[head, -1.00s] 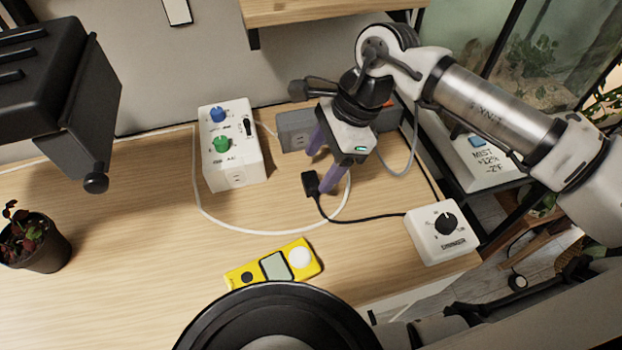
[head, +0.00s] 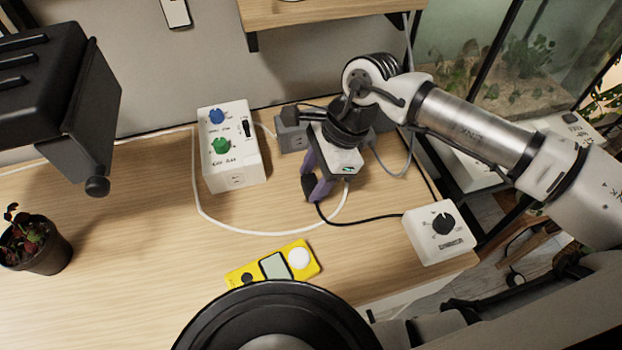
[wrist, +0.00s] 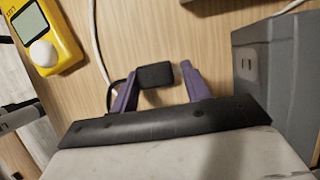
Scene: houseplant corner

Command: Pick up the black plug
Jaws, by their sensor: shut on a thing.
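The black plug (wrist: 155,75) sits between the two purple fingers of my gripper (wrist: 159,72) in the wrist view. The fingers are shut on its sides. In the head view the plug (head: 308,188) shows as a small dark block at the fingertips of my gripper (head: 314,183), partly hidden by them. It is low over the wooden table; I cannot tell whether it still touches the wood. Its black cord (head: 365,218) runs right to a white box with a black dial (head: 440,233).
A grey socket block (head: 292,137) stands just behind my gripper; its outlet face (wrist: 258,70) shows in the wrist view. A white box with blue and green knobs (head: 230,150) is to the left. A yellow meter (head: 272,265) lies in front. A white cable (head: 240,231) loops around nearby.

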